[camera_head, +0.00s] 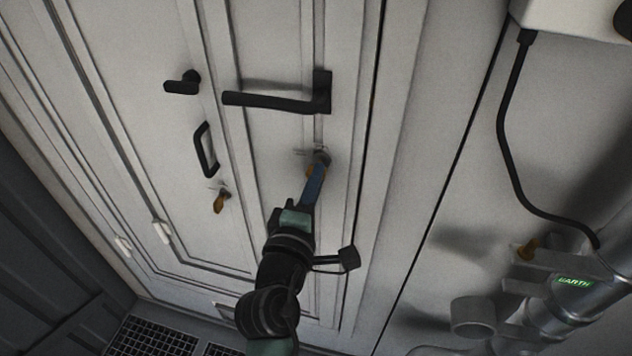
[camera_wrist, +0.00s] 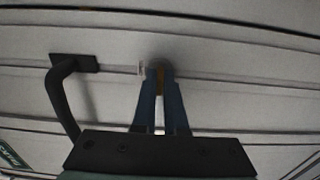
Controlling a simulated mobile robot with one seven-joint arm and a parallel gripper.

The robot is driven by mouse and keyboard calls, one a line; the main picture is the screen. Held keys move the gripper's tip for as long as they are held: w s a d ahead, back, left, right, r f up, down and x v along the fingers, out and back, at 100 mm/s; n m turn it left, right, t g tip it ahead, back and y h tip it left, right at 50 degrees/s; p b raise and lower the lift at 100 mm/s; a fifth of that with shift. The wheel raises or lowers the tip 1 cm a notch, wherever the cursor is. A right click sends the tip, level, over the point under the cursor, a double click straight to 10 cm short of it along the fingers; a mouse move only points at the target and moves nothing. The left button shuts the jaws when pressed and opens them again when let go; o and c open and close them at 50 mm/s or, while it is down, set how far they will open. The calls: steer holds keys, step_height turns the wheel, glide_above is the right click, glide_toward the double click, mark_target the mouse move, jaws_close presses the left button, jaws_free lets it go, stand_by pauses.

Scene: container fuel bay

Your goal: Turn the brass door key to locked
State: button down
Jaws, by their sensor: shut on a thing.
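The brass door key (camera_head: 310,171) sits in a round lock (camera_head: 322,156) on the right door leaf, below the long black lever handle. My gripper (camera_head: 316,176) reaches up from below, and its blue fingers are shut on the key.
The black lever handle (camera_head: 275,101) is just above my gripper. A second brass key (camera_head: 221,201), a black pull handle (camera_head: 206,150) and a small black knob (camera_head: 182,84) are on the left leaf. Pipes with a green EARTH label (camera_head: 574,282) stand at right.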

stand_by(0.4)
steer(key=c, duration=1)
jaws_free()
steer(key=shift+o, duration=0.2)
steer(key=b+v, duration=0.3)
steer(key=v, duration=1)
steer(key=shift+w, duration=0.1)
